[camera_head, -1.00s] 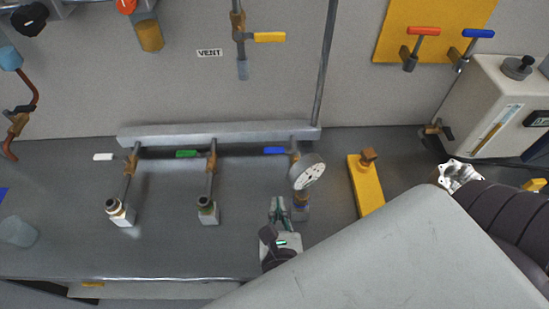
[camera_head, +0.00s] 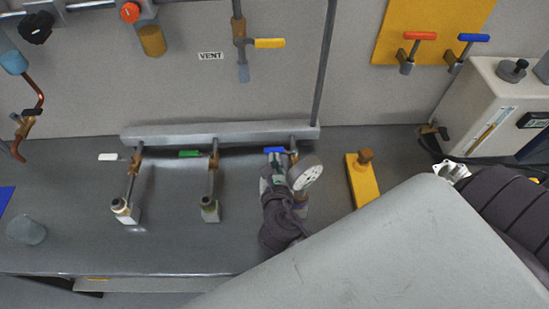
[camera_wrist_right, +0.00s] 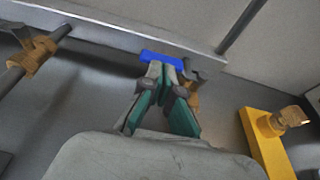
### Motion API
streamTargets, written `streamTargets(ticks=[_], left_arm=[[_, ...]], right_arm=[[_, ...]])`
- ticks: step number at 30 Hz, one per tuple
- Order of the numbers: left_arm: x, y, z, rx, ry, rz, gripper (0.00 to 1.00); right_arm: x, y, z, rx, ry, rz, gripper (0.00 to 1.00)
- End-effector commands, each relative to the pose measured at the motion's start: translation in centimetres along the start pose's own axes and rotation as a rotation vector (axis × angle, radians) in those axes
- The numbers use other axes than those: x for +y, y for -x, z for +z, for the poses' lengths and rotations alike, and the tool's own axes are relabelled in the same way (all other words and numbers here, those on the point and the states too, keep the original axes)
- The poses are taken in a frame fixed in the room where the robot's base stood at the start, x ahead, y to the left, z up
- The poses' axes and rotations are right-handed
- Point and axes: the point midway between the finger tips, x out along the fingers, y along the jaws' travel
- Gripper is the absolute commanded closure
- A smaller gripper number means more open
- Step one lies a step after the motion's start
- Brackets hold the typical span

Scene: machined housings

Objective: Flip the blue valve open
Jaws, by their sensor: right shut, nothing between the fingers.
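The blue valve handle (camera_head: 274,150) sits on the right-hand pipe of the grey manifold (camera_head: 180,133) and points left, across its pipe. It also shows in the wrist view (camera_wrist_right: 160,58). My right gripper (camera_head: 276,160) is shut and empty, with its fingertips at the near side of the handle. In the wrist view the right fingertips (camera_wrist_right: 163,70) are right by the handle; I cannot tell if they touch. The brass valve body is partly hidden behind the gripper. My left gripper is not in view.
A round gauge (camera_head: 307,175) stands just right of my gripper. Green (camera_head: 190,154) and white (camera_head: 108,157) handles are to the left on the same manifold. A yellow bracket (camera_head: 362,185) stands at right. Another blue handle (camera_head: 473,37) is on the yellow panel (camera_head: 392,30).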

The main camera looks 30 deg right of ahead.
Motion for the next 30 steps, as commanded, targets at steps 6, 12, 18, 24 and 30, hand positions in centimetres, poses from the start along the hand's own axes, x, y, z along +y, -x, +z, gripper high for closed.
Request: streamTargets(ticks=[6,12,18,24,30], left_arm=[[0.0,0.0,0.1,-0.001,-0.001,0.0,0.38],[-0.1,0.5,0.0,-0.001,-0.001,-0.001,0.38],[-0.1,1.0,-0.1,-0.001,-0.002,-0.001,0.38],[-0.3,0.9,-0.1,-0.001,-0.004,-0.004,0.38],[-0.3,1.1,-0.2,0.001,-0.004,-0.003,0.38]], right_arm=[[0.0,-0.1,0.0,0.0,0.0,0.0,1.0],[0.2,-0.4,0.3,0.002,-0.016,-0.042,1.0],[0.5,-0.8,0.4,0.0,-0.042,-0.13,1.0],[0.4,-0.8,0.3,-0.001,-0.041,-0.131,1.0],[0.3,-0.9,0.4,-0.001,-0.041,-0.13,1.0]])
